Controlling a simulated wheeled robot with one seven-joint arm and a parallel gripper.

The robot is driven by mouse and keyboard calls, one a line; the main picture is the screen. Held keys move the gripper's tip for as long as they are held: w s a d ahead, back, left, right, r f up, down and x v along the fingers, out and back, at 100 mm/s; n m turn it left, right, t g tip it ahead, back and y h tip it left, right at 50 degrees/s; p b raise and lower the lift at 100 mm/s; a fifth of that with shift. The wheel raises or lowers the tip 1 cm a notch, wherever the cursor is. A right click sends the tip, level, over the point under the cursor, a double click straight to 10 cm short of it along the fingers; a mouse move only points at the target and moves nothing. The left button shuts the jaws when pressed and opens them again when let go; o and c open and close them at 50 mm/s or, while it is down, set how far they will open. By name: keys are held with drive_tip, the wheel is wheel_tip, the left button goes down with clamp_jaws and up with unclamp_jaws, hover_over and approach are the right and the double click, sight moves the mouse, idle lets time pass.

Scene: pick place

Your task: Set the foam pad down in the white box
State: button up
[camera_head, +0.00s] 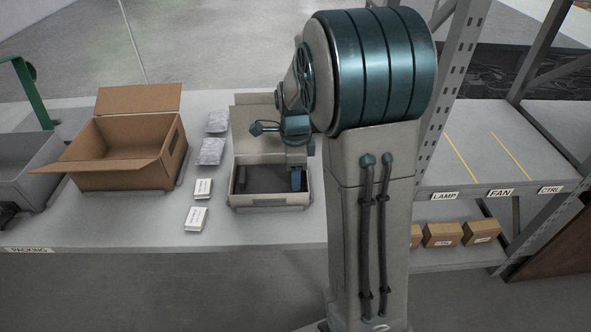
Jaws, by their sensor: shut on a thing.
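The white box (268,202) stands open on the table, its lid raised at the back. A dark, flat piece that looks like the foam pad (262,179) shows inside the box walls. My gripper (296,181) reaches down into the right side of the box and is shut on the pad. My wrist and arm hide the box's right rear and part of the pad. I cannot tell whether the pad touches the box floor.
An open brown cardboard box (130,150) stands to the left, with a grey bin (30,170) beyond it. Two grey bags (211,151) and two small white packets (196,218) lie between the boxes. A shelf rack (480,150) with small cartons (443,235) stands at right.

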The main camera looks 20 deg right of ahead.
drive_tip(key=shift+f, duration=0.4)
idle(0.3)
drive_tip(key=o, duration=1)
drive_tip(key=c, duration=0.3)
drive_tip(key=shift+r, duration=0.1)
drive_tip(key=shift+c, duration=0.2)
drive_tip(key=shift+r+p, duration=2.9)
drive_tip(key=shift+r, duration=0.55)
